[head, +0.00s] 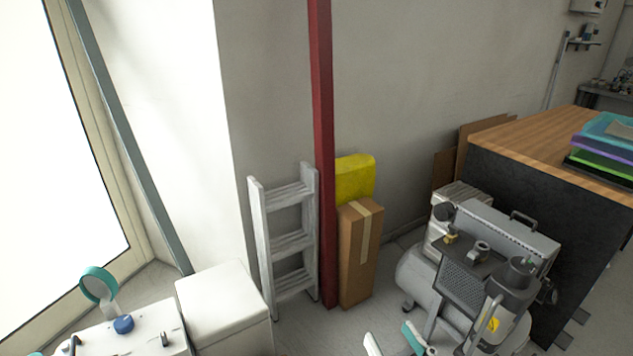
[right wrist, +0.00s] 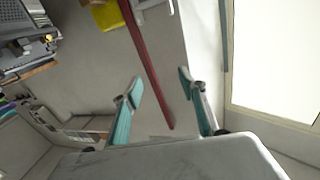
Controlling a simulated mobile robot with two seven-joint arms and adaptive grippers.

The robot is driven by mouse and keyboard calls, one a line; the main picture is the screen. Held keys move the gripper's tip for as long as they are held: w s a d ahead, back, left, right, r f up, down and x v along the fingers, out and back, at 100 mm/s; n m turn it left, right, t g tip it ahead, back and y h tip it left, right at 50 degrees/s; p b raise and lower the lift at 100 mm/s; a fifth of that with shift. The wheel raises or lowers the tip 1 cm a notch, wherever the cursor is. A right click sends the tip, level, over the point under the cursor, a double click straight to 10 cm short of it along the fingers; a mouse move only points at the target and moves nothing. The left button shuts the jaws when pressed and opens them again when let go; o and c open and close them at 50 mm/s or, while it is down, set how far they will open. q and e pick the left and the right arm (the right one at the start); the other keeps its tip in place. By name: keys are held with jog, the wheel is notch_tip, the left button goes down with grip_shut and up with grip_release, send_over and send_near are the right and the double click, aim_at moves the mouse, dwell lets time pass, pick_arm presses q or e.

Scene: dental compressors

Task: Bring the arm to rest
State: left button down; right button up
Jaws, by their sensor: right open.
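My right gripper (head: 392,340) shows at the bottom edge of the head view, low in front of the grey compressor (head: 412,282). Only its fingertips show there. My left gripper does not show in either view.
A red post (head: 322,150) stands beside a grey ladder (head: 264,245) and a cardboard box (head: 358,255). A wood-topped counter (head: 540,140) is at the right. White cabinets (head: 222,298) stand at the lower left, near the window. Some floor shows between the box and compressor.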

pick_arm(q)
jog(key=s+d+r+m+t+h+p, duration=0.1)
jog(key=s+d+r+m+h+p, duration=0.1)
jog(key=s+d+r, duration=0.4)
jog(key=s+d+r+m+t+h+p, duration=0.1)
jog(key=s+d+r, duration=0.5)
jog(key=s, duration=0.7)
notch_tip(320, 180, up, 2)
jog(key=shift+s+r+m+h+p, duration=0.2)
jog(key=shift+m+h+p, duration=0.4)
jog(key=shift+p, duration=0.4)
pick_arm(e)
jog(key=s+d+f+g+h, duration=0.2)
jog(key=s+d+f+g, duration=0.1)
jog(key=f, duration=0.9)
jog(key=s+d+f+n+g+h, duration=0.1)
jog(key=s+d+f+g, duration=0.2)
jog(key=f, duration=1)
jog(key=s+d, duration=0.3)
jog(key=shift+s+f+h, duration=0.15)
jog(key=shift+f+h, duration=0.1)
jog(key=shift+h, duration=0.15)
